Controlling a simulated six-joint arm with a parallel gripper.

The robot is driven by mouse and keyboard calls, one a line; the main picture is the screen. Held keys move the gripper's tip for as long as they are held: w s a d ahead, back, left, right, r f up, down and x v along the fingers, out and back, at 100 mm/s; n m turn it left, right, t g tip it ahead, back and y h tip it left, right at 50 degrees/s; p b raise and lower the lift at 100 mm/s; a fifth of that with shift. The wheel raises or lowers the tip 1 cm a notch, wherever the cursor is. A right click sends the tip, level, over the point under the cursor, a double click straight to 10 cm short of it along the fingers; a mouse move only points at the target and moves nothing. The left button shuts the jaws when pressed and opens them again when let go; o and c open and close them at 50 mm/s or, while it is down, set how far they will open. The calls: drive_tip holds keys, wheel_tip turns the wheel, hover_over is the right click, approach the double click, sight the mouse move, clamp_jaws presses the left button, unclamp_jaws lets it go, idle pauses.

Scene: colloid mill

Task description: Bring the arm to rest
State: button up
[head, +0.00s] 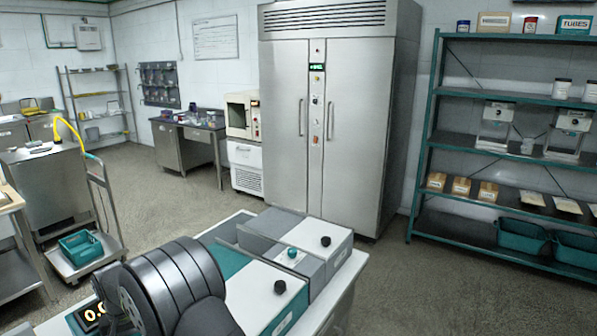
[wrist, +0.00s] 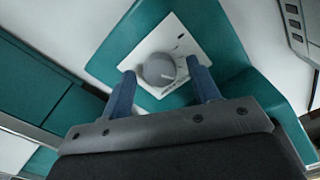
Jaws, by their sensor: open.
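In the wrist view, my gripper (wrist: 165,92) is open, with its two blue fingers spread apart. A round grey knob (wrist: 159,69) on a white plate (wrist: 183,42) shows beyond and between the fingertips. The plate is set on a teal surface (wrist: 128,45). I cannot tell how far the fingertips are from the knob. Nothing shows held between the fingers. In the head view my dark arm link fills the lower left, and the gripper is not visible there.
A bench (head: 343,283) carries white, grey and teal machine housings with black knobs (head: 280,287) and a teal knob (head: 292,252). A lit display (head: 93,312) sits beside my arm. A steel cabinet (head: 345,150) stands behind, a teal shelf rack (head: 428,140) at right, a trolley (head: 115,245) at left.

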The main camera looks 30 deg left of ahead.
drive_tip(key=m, duration=0.3)
wheel_tip(320, 180, up, 14)
drive_tip(key=shift+f, duration=0.15)
idle(0.4)
idle(1.0)
drive_tip(key=o, duration=0.5)
drive_tip(key=shift+s, duration=0.1)
drive_tip(key=o, duration=0.5)
drive_tip(key=s+d+r+t+y, duration=0.1)
drive_tip(key=r, duration=0.1)
drive_tip(key=s+d+r+t, duration=0.1)
drive_tip(key=s+r, duration=0.1)
drive_tip(key=r, duration=0.1)
drive_tip(key=s+d+r+y, duration=0.1)
drive_tip(key=s+r, duration=0.1)
drive_tip(key=shift+r+n+t+y, duration=0.25)
drive_tip(key=shift+n+t+y, duration=0.05)
drive_tip(key=shift+t, duration=0.1)
drive_tip(key=shift+c, duration=0.2)
drive_tip(key=s+d+r+n+t+y, duration=0.1)
drive_tip(key=s+d+r+n+y, duration=0.1)
drive_tip(key=s+d+r+y, duration=0.55)
drive_tip(key=w+a+f+h, duration=0.2)
drive_tip(key=w+a+f, duration=0.2)
drive_tip(key=a, duration=0.3)
drive_tip(key=shift+w+a+f, duration=0.3)
drive_tip(key=shift+a+f, duration=0.1)
drive_tip(key=shift+f, duration=0.4)
drive_tip(key=shift+r+h, duration=0.1)
drive_tip(key=shift+h, duration=0.15)
